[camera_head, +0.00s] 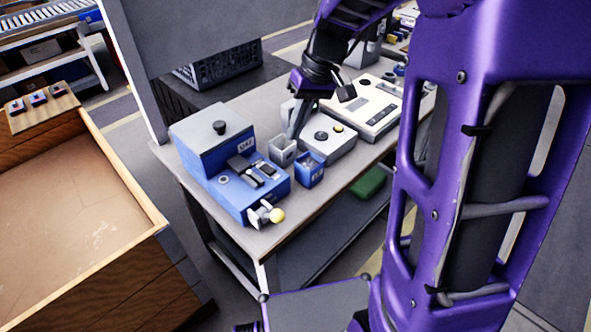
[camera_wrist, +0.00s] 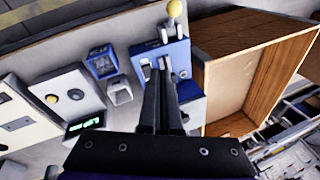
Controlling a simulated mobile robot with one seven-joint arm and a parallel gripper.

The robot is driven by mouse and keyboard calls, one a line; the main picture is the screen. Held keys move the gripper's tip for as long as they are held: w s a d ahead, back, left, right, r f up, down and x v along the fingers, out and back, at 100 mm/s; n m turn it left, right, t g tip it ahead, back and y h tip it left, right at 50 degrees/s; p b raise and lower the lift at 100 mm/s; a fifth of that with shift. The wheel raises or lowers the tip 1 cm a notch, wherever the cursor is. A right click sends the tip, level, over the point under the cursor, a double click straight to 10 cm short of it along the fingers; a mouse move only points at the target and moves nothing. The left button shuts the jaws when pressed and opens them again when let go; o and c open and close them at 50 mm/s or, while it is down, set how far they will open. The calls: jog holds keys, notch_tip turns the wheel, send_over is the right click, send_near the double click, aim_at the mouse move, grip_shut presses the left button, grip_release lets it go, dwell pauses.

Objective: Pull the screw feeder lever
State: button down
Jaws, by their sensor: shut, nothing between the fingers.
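The screw feeder (camera_head: 228,165) is a blue and grey box at the left end of the table in the head view. Its lever (camera_head: 268,212) sticks out at the front corner and ends in a yellow ball knob (camera_head: 278,215). In the wrist view the feeder (camera_wrist: 180,58) is at top centre, with the yellow knob (camera_wrist: 175,8) at the top edge. My gripper (camera_head: 295,128) is shut and empty, above the table to the right of the feeder, apart from the lever. In the wrist view its fingers (camera_wrist: 161,68) overlap part of the feeder.
A grey bin (camera_head: 283,152) and a blue bin (camera_head: 309,170) stand right of the feeder. A grey box with a yellow button (camera_head: 335,140) and a white panelled unit (camera_head: 375,105) stand beyond. A wooden crate (camera_head: 75,225) is at left. The floor between is free.

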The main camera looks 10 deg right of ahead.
jog(key=s, duration=0.1)
jog(key=f, duration=0.1)
jog(key=s, duration=0.1)
jog(key=shift+s+a+f+g+y, duration=0.2)
jog(key=shift+s+a+g+y, duration=0.1)
jog(key=shift+g+y, duration=0.1)
jog(key=shift+f, duration=0.1)
send_near(269, 216)
jog(key=w, duration=0.2)
jog(key=s+f, duration=0.2)
jog(key=f, duration=0.1)
jog(key=shift+s+a+b, duration=0.1)
jog(key=shift+a+b, duration=0.25)
jog(key=shift+b, duration=0.05)
